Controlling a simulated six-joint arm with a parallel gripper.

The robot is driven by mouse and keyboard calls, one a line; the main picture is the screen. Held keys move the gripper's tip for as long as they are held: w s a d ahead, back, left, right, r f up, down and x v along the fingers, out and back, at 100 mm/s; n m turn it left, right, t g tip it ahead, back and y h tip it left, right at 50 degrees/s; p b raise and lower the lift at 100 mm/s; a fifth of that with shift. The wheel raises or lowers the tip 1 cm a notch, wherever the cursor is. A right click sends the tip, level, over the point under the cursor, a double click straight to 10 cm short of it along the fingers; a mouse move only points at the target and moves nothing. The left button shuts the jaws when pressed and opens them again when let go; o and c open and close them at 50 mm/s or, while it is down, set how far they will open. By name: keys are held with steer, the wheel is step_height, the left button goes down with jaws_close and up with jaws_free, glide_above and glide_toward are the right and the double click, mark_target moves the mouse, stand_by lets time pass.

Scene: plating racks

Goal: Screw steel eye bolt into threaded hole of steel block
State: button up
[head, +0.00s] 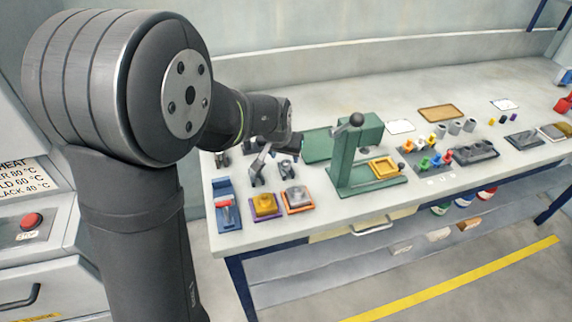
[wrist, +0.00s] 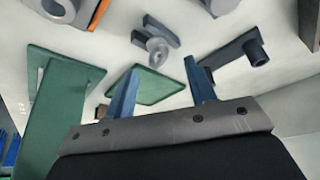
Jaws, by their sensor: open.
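The steel block (head: 297,196) sits on an orange-edged plate near the table's front edge; a grey part with a round hole beside an orange edge (wrist: 60,8) at the wrist view's upper left looks like it. A grey ring-shaped piece (wrist: 157,47), which looks like the eye bolt, rests in a small blue-grey holder; in the head view it is too small to make out surely. My gripper (wrist: 161,90) is open, with two blue fingers apart and nothing between them. The ring piece lies beyond the fingertips, not touching them. In the head view the fingers are largely hidden.
A green press (head: 362,150) with a yellow tray (head: 384,167) stands right of my gripper. A yellow block (head: 264,204) and a blue stand (head: 226,205) are at the front left. A grey bracket with a round boss (wrist: 248,50) lies close to one finger.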

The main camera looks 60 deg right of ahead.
mark_target(286, 159)
steer(key=shift+x, duration=1.9)
steer(key=shift+c, duration=0.4)
steer(key=c, duration=1)
steer(key=shift+r, duration=0.1)
step_height(286, 159, up, 9)
steer(key=shift+s+a+r, duration=0.15)
steer(key=shift+s+a, duration=1.15)
steer(key=shift+s+a+r, duration=0.2)
steer(key=shift+s+a, duration=1.1)
steer(key=shift+s+a+r, duration=0.15)
steer(key=shift+s+a, duration=1.15)
steer(key=shift+s, duration=0.05)
